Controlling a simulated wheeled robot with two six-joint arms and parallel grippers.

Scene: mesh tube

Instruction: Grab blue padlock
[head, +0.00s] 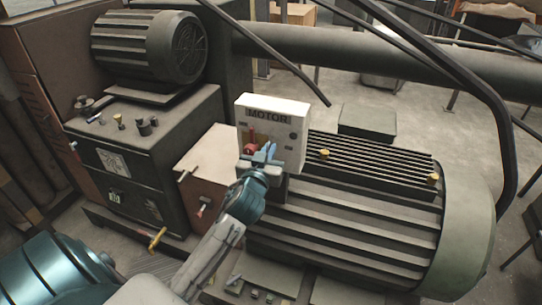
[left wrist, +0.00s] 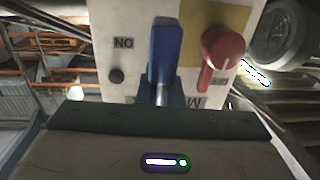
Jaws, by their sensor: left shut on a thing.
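The blue padlock (head: 270,150) is at the front of the white MOTOR box (head: 285,110), beside a red switch (head: 250,143). In the left wrist view the blue padlock (left wrist: 165,48) stands upright before the panel, left of the red knob (left wrist: 223,48). My left gripper (head: 263,160) reaches up to the panel and is shut on the padlock. The exact contact of its fingertips is hard to make out, and the padlock's lower part is partly hidden. My right gripper is not in view.
A large ribbed motor (head: 350,215) lies right of and below the box. A dark machine cabinet (head: 150,160) with knobs stands to the left, with another motor (head: 150,45) on top. Floor (head: 440,120) shows behind.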

